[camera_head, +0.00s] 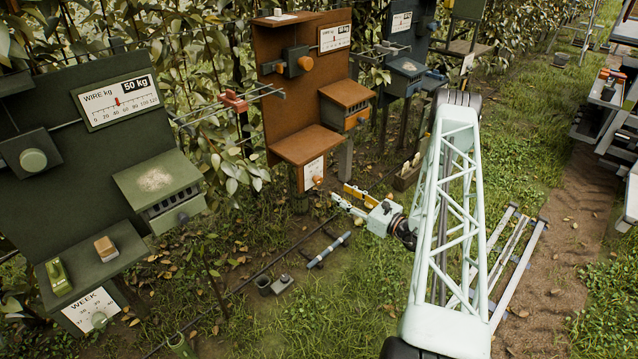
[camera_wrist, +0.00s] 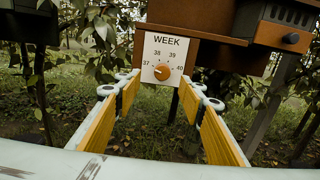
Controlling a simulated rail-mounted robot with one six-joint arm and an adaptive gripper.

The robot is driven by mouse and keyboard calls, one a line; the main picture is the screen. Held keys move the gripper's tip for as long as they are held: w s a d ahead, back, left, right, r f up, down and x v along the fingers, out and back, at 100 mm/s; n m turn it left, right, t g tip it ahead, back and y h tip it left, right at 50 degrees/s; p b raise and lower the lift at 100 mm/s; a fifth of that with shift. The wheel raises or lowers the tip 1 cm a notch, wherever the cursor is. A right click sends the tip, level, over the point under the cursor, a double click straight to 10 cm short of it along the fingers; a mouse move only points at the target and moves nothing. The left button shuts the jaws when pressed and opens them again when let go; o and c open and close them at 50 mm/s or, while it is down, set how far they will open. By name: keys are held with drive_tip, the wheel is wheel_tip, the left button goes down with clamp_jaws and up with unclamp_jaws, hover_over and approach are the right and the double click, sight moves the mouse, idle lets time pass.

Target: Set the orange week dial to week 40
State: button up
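The orange week dial (camera_wrist: 162,73) sits low on a white WEEK plate (camera_wrist: 165,51) with the numbers 37, 38, 39 and 40 around it. Its mark seems to point left, towards 37, but it is small. The dial (camera_head: 317,181) also shows in the head view, under the shelf of the brown board (camera_head: 297,95). My gripper (camera_head: 342,192) is open and empty in front of the plate, to its lower right in the head view. In the wrist view its yellow-padded fingers (camera_wrist: 160,92) stand wide on either side of the dial, apart from it.
The brown shelf (camera_head: 305,143) juts out above the plate, with a brown box (camera_head: 346,94) to its upper right. A green board (camera_head: 60,150) with its own WEEK plate (camera_head: 92,308) stands at left. Posts and leaves surround the plate; grass lies below.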

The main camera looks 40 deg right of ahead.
sight(320, 181)
drive_tip(key=shift+s+d+f, duration=0.25)
drive_tip(key=shift+f, duration=0.15)
drive_tip(key=shift+w, duration=0.15)
drive_tip(key=shift+w+a, duration=0.25)
drive_tip(key=shift+w, duration=2)
drive_tip(key=shift+w+a, duration=0.25)
drive_tip(key=shift+w, duration=1.95)
drive_tip(key=shift+w+a, duration=0.25)
drive_tip(key=shift+w, duration=2)
drive_tip(key=shift+c, duration=0.2)
drive_tip(key=c, duration=0.8)
